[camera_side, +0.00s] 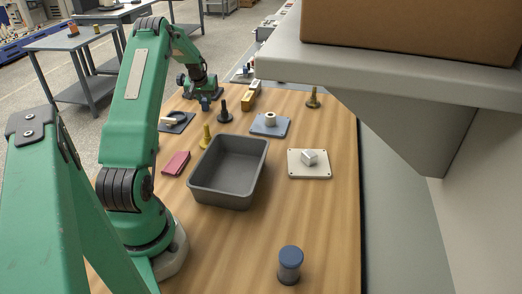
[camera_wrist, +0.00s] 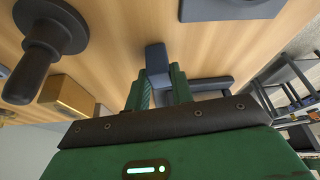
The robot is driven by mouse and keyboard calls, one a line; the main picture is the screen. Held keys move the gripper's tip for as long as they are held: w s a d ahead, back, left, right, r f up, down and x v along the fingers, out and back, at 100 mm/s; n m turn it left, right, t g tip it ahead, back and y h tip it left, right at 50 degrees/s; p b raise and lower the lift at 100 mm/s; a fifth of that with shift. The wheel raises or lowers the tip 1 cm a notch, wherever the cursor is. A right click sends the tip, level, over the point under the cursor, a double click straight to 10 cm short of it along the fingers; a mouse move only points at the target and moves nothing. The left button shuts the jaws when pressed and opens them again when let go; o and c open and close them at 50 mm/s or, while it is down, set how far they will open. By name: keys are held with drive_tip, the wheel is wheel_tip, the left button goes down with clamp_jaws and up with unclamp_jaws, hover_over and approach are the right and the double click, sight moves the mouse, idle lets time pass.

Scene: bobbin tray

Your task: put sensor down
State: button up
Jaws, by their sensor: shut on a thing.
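My gripper (camera_side: 203,92) is at the far left end of the wooden table, low over the tabletop. It is shut on a small dark blue block, which I take for the sensor (camera_side: 206,103). In the wrist view the sensor (camera_wrist: 157,58) sticks out past the green fingers (camera_wrist: 158,92).
A black peg (camera_side: 224,115) and a yellow block (camera_side: 250,98) stand close right of my gripper. A dark plate (camera_side: 185,124) lies in front. A grey bin (camera_side: 228,198) sits mid-table. A shelf (camera_side: 400,82) overhangs the right side.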

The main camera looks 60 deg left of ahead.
drive_tip(key=shift+f, duration=0.15)
drive_tip(key=o, duration=1)
drive_tip(key=shift+v, duration=0.8)
drive_tip(key=v, duration=1)
drive_tip(key=shift+r, duration=0.35)
drive_tip(key=shift+d, duration=0.15)
